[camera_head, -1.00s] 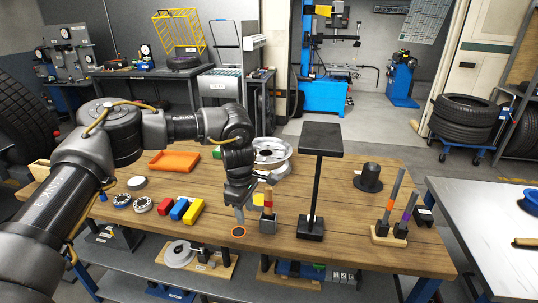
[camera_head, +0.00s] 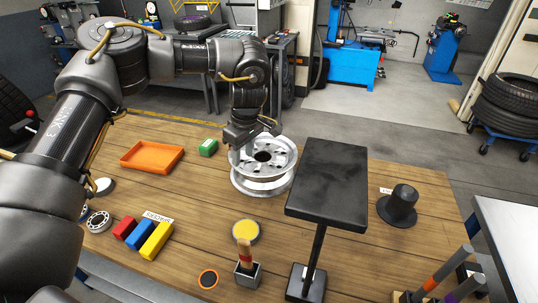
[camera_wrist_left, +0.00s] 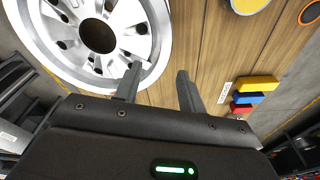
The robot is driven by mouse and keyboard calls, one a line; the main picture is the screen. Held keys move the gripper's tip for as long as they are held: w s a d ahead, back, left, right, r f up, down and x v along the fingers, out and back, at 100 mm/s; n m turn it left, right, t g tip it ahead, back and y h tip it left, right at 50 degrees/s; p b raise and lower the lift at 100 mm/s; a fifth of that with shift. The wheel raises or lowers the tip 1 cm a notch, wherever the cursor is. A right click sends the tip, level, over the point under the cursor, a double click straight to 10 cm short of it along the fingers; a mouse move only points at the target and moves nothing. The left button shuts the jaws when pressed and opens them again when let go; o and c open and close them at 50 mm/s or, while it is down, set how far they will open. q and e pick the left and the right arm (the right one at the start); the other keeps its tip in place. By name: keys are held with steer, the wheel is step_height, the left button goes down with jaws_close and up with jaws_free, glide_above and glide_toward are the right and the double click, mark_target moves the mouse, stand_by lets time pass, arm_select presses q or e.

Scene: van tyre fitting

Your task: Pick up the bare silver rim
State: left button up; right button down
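The bare silver rim (camera_head: 272,168) lies flat on the wooden table, its spoked face with a round centre hole turned up. My left gripper (camera_head: 240,150) points down over the rim's left side, and hides part of its edge. In the left wrist view the rim (camera_wrist_left: 122,22) fills the upper left. The left gripper's fingers (camera_wrist_left: 158,72) stand apart with nothing between them; one overlaps the rim's edge in the picture, the other is over bare wood. I cannot tell whether a finger touches the rim. My right gripper is not in view.
A black stand with a square top (camera_head: 328,180) rises close right of the rim. A yellow disc (camera_head: 245,231) and a brush in a holder (camera_head: 247,270) are in front. A black hat-shaped part (camera_head: 399,203) stands right.

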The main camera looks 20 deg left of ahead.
mark_target(241, 170)
arm_select(q)
steer(key=shift+s+a+f, duration=0.1)
steer(key=shift+s+f, duration=0.05)
steer(key=shift+s, duration=0.45)
steer(key=shift+w+f, duration=0.1)
steer(key=shift+f, duration=0.7)
steer(key=f, duration=0.2)
steer(key=w, duration=0.1)
steer(key=shift+a+f+p, duration=0.25)
steer(key=shift+f+p, duration=0.1)
steer(key=shift+f, duration=0.05)
steer(key=shift+s+f, duration=0.1)
steer(key=shift+f, duration=0.3)
steer(key=shift+s, duration=0.1)
steer(key=shift+f, duration=0.2)
steer(key=f, duration=0.1)
steer(key=f+p, duration=0.1)
steer(key=f, duration=0.1)
steer(key=shift+a+f+p, duration=0.25)
steer(key=shift+f+p, duration=0.1)
steer(key=shift+f, duration=0.5)
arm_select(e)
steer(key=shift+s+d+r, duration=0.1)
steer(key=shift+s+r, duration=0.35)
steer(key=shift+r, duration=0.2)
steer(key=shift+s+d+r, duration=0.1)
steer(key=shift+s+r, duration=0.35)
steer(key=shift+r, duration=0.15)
